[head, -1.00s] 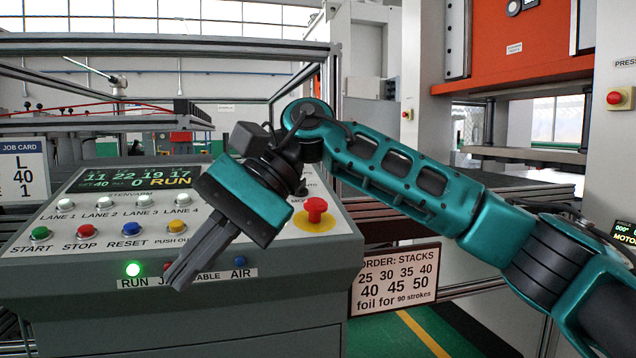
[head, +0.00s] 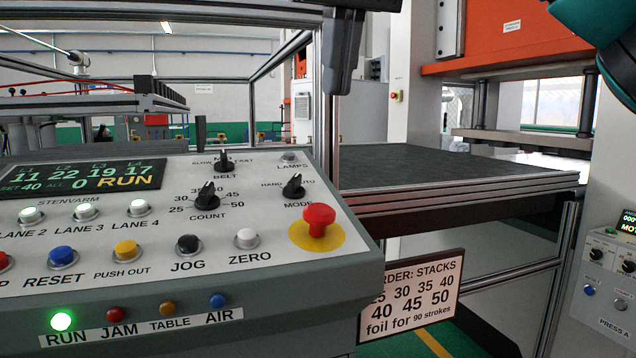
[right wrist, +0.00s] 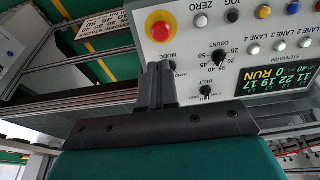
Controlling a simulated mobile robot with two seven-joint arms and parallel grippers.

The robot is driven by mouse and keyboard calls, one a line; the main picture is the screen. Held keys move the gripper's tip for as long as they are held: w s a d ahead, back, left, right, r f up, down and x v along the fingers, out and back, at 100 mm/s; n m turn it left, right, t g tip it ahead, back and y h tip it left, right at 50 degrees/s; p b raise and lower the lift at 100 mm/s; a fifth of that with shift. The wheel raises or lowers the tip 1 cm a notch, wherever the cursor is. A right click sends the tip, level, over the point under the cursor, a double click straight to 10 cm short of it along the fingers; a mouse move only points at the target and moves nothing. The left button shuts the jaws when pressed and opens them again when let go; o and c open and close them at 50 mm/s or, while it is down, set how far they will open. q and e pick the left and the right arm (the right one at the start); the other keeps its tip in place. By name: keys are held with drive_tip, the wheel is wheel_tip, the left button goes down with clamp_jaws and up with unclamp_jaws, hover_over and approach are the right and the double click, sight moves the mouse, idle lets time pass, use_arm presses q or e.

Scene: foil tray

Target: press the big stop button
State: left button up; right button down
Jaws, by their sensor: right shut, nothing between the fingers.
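The big stop button (head: 319,217) is a red mushroom head on a yellow disc. It sits at the right end of the sloped grey control panel (head: 215,285). It also shows in the right wrist view (right wrist: 160,29), beyond my fingertips. My right gripper (head: 342,90) hangs in at the top of the head view, fingers pointing down, above the button and apart from it. In the right wrist view its two dark fingers (right wrist: 158,68) are together and empty. The button is in full sight. My left gripper is not in view.
A black JOG button (head: 188,245), a white ZERO button (head: 246,238) and a MODE knob (head: 294,187) are near the stop button. A metal frame post (head: 328,140) stands behind the panel. A dark flat table (head: 440,170) lies at the right. A stacks sign (head: 412,295) hangs below.

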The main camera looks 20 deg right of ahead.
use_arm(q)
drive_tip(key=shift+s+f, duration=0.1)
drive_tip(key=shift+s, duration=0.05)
use_arm(e)
approach(322, 210)
drive_tip(key=x, duration=0.6)
drive_tip(key=shift+w+f, duration=0.2)
drive_tip(key=shift+f, duration=0.15)
